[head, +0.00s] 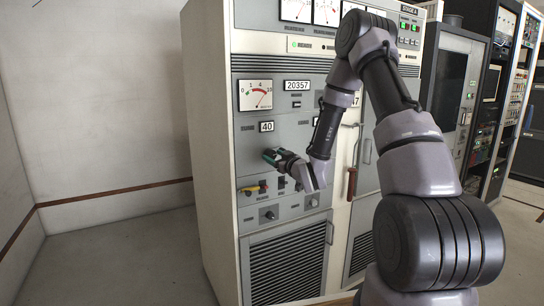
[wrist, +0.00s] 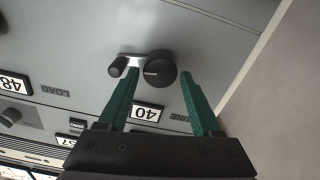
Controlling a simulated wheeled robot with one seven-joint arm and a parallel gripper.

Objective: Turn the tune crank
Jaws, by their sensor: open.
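The tune crank (wrist: 160,70) shows in the wrist view as a round black hub with a short silver arm and a small black knob to the left. Its TUNE label (wrist: 180,117) and a counter reading 40 (wrist: 146,113) appear upside down just below it. My gripper (wrist: 160,76) is open, its green fingers on either side of the hub. The left fingertip overlaps the silver arm in the picture; I cannot tell whether it touches. In the head view my gripper (head: 271,157) is at the cabinet front below the 40 counter (head: 267,127), and hides the crank.
The transmitter cabinet (head: 205,150) carries meters, counters and small knobs. A yellow and red lever (head: 254,188) sits below my gripper, and a brown handle (head: 352,184) to the right. In the wrist view a LOAD label (wrist: 55,91) lies left. Open floor (head: 130,260) is at left.

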